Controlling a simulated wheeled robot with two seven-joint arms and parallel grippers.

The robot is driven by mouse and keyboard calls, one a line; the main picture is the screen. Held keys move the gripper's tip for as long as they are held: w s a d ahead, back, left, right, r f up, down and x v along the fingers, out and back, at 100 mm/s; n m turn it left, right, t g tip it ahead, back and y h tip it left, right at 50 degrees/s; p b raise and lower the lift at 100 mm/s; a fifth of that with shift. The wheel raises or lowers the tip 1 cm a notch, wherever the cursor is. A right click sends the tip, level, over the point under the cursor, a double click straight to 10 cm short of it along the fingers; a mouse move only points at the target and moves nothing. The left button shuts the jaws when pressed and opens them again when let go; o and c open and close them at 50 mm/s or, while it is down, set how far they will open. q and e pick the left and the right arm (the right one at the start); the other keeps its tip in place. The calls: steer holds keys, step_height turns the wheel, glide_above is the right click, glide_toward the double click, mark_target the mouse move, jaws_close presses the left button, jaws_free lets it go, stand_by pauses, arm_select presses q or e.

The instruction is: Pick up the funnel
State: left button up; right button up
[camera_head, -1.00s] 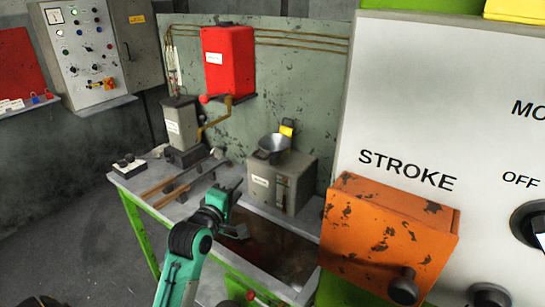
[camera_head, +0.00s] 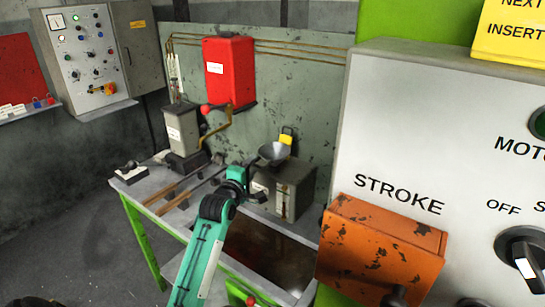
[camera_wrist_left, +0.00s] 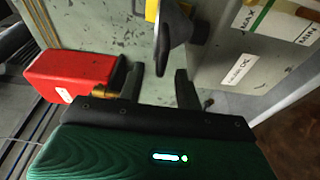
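The funnel (camera_head: 274,152) is a grey metal cone with a yellow tag-like part beside its rim. It sits on top of a grey box-shaped unit (camera_head: 300,188) on the bench. In the left wrist view a grey cone edge, which looks like the funnel (camera_wrist_left: 172,28), shows beyond the fingers. My right gripper is not in view.
A red box (camera_head: 229,70) hangs on the wall behind, with a crank-handled grey device (camera_head: 183,130) to its left. Long rods (camera_head: 172,195) lie on the bench. An orange box (camera_head: 380,245) and the large STROKE panel (camera_head: 430,120) close off the right side.

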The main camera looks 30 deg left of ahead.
arm_select(q)
steer(key=shift+w+a, duration=0.2)
steer(key=shift+w, duration=1)
steer(key=shift+c, duration=0.8)
jaws_close()
step_height(320, 180, up, 23)
steer(key=p, duration=0.1)
steer(key=shift+p, duration=0.35)
